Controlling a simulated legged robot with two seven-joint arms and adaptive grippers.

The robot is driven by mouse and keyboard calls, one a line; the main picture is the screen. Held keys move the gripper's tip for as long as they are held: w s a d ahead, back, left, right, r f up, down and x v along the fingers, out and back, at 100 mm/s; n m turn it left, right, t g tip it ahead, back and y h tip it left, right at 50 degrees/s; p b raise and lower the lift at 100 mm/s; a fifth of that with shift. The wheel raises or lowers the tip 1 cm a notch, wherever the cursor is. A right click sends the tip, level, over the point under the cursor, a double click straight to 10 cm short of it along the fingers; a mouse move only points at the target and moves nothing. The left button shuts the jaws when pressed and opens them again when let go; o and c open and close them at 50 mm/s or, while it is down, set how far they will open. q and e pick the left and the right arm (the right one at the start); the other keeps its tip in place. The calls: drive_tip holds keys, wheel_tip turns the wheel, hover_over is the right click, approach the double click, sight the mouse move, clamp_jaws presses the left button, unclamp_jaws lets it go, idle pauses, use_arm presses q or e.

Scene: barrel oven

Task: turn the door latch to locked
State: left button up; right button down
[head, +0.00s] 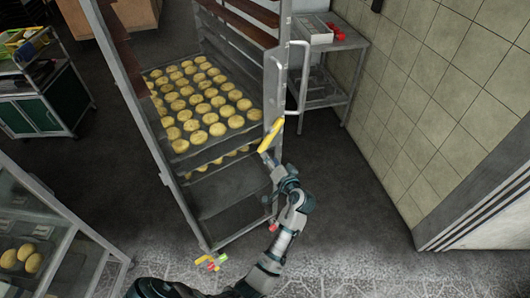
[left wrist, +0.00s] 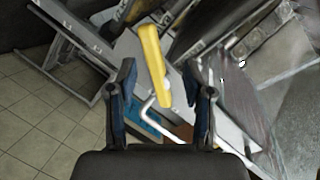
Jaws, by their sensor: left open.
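The yellow door latch (head: 271,134) is on the right front upright of the tall metal rack, tilted with its upper end to the right. In the left wrist view the yellow latch (left wrist: 153,58) is ahead of the fingers and roughly between them, apart from both. My left gripper (head: 268,160) is just below the latch in the head view. In the left wrist view its fingers (left wrist: 158,85) are spread apart with nothing held between them. The small contact area at the latch's lower end is hard to make out in the head view. My right gripper is not in view.
The rack (head: 190,220) holds trays of round pale buns (head: 200,100). A bent metal handle (head: 299,80) runs along its right upright. A metal table (head: 340,42) stands behind, beside a tiled wall (head: 430,90). The dark floor (head: 345,195) right of the rack is clear.

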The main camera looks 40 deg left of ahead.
use_arm(q)
drive_tip(key=v, duration=0.4)
drive_tip(key=shift+s+d, duration=0.15)
drive_tip(key=shift+d, duration=0.05)
